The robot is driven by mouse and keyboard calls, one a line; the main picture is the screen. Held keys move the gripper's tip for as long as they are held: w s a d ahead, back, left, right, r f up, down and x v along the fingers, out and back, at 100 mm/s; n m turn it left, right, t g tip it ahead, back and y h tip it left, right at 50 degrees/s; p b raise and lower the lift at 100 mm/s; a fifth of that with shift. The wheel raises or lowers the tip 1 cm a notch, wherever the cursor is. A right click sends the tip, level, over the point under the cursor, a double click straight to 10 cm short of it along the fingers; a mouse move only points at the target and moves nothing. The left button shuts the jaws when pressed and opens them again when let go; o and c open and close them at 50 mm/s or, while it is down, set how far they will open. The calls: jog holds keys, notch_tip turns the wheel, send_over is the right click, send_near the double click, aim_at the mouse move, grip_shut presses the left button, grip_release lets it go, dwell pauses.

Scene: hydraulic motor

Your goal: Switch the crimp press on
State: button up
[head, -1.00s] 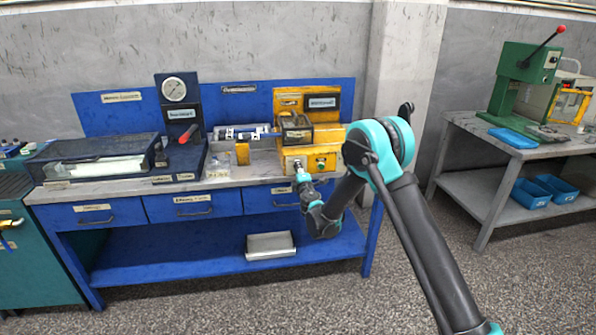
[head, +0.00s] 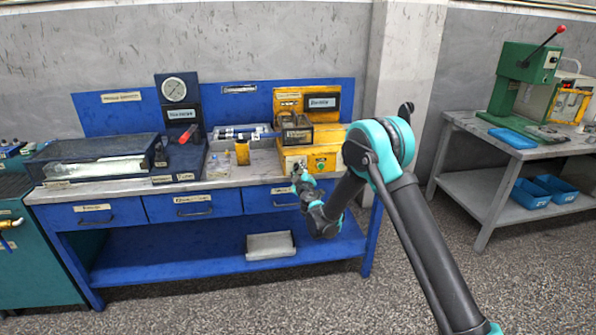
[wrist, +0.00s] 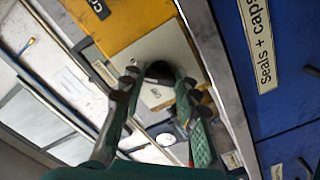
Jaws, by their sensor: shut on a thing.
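The yellow press (head: 330,138) stands at the right end of the blue workbench, and I take it for the crimp press. In the wrist view, a dark round knob (wrist: 158,72) sits on a pale plate (wrist: 165,45) on the yellow front. My gripper (wrist: 160,82) is shut on this knob, one finger on each side. In the head view, my gripper (head: 299,173) is at the lower left of the press front, and the knob is hidden behind it. A green spot (head: 320,165) shows on the front, right of the gripper. The knob's setting cannot be read.
A drawer labelled "seals + caps" (wrist: 265,50) is close beside my gripper in the wrist view. A pressure gauge panel (head: 176,105) and a glass-topped case (head: 95,160) stand left on the bench (head: 225,180). A green lever press (head: 525,80) stands on the grey right table.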

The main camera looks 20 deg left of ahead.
dwell(0.4)
jog(key=o, duration=1.2)
jog(key=shift+c, duration=0.2)
jog(key=v, duration=1.2)
jog(key=shift+f, duration=0.1)
